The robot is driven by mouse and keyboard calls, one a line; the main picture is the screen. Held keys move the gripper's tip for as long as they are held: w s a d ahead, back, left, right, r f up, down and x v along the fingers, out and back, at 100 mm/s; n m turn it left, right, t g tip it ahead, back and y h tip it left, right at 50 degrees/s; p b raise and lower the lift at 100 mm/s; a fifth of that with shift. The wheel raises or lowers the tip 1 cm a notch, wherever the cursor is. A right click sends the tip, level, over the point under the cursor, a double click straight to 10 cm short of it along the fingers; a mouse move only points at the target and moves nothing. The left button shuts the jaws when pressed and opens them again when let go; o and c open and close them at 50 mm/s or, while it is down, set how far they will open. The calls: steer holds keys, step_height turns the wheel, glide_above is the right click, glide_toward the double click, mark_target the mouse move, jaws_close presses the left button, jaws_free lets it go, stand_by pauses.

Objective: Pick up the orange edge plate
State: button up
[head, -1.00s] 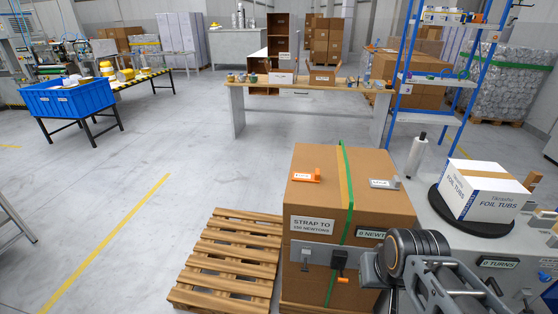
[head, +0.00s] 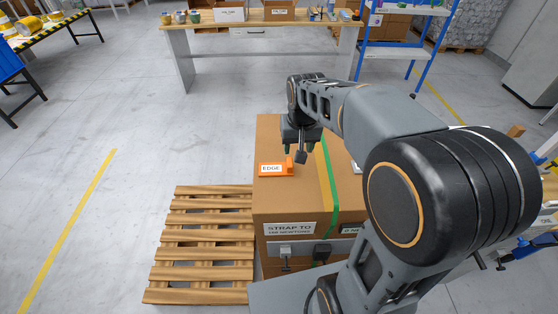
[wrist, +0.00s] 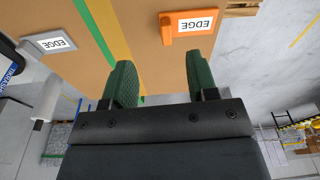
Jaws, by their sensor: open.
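The orange edge plate (head: 276,168) lies on top of the cardboard box (head: 280,205), left of the green strap, with a white label reading EDGE. It also shows in the wrist view (wrist: 170,34), near the top, ahead of my fingers. My gripper (head: 300,148) hangs over the box top, just behind and right of the plate in the head view. In the wrist view its two green fingers (wrist: 162,82) are apart with nothing between them.
A green strap (head: 329,175) runs over the box beside a yellow-brown strip. A grey edge plate (wrist: 48,43) lies on the other side of the strap. A wooden pallet (head: 205,235) lies left of the box. A workbench (head: 262,24) stands behind, with clear floor between.

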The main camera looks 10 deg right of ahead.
steer(key=w+f+m+g+p, duration=0.1)
steer(key=w+f+p, duration=0.1)
steer(key=w, duration=0.5)
glide_above(290, 162)
step_height(290, 162, down, 7)
steer(key=shift+w+f+p, duration=0.1)
steer(key=shift+f+p, duration=0.05)
steer(key=shift+p, duration=0.25)
steer(key=shift+f+p, duration=0.95)
steer(key=shift+f, duration=2.3)
steer(key=shift+c, duration=0.3)
jaws_close()
steer(key=shift+r, duration=0.15)
